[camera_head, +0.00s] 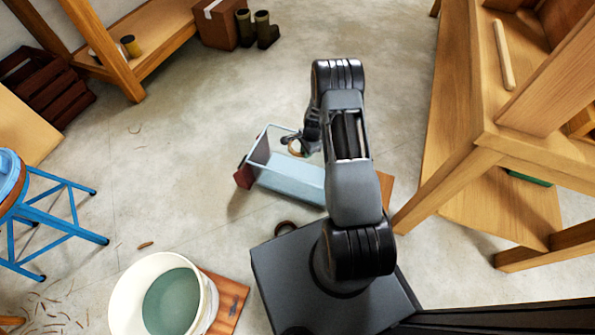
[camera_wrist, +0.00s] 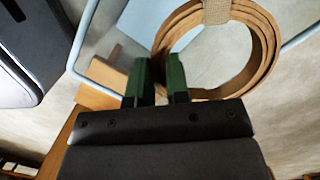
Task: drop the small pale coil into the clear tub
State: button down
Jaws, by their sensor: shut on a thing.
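My gripper (camera_head: 291,140) is shut on a small pale tan coil (camera_head: 297,149), a ring of several bark turns with a lighter band round it. In the wrist view the green fingertips (camera_wrist: 161,84) pinch the near left part of the coil (camera_wrist: 262,62), and the band is at its top. The clear pale-blue tub (camera_head: 291,183) stands on the floor.
A dark brown coil (camera_head: 285,227) lies on the floor beside my base. A white bucket (camera_head: 122,296) with greenish contents stands at the lower left, and a blue stool (camera_head: 62,205) at the far left. A wooden bench (camera_head: 456,150) is on the right. The floor left of the tub is mostly clear.

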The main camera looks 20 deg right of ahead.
jog(key=c, duration=1)
grip_release()
jog(key=r+p, duration=0.1)
jog(key=r, duration=0.3)
jog(key=d+r+p, duration=0.1)
jog(key=r+p, duration=0.1)
jog(key=r, duration=0.3)
jog(key=d+r+p, duration=0.1)
jog(key=r+p, duration=0.1)
jog(key=r, duration=0.2)
jog(key=shift+r, duration=0.4)
